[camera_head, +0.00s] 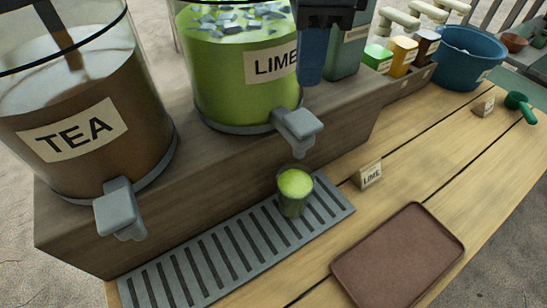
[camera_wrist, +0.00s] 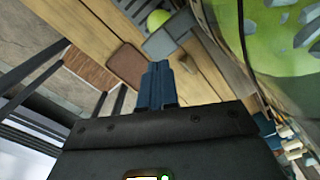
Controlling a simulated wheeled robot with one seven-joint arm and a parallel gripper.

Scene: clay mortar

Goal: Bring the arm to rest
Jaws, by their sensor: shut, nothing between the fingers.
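My gripper (camera_head: 311,58) hangs at the top of the head view, in front of the lime dispenser (camera_head: 236,75), with its blue fingers pointing down. In the wrist view my gripper (camera_wrist: 158,75) is shut, its fingers together and nothing between them. It is above the counter and apart from the things on it. A glass of green drink (camera_head: 294,190) stands upright on the slotted drip tray (camera_head: 225,252), below the lime dispenser's grey tap (camera_head: 298,126).
The tea dispenser (camera_head: 90,115) stands at left on the wooden riser. A brown tray (camera_head: 398,256) and a lime card (camera_head: 370,174) are on the counter. The counter's middle right is clear.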

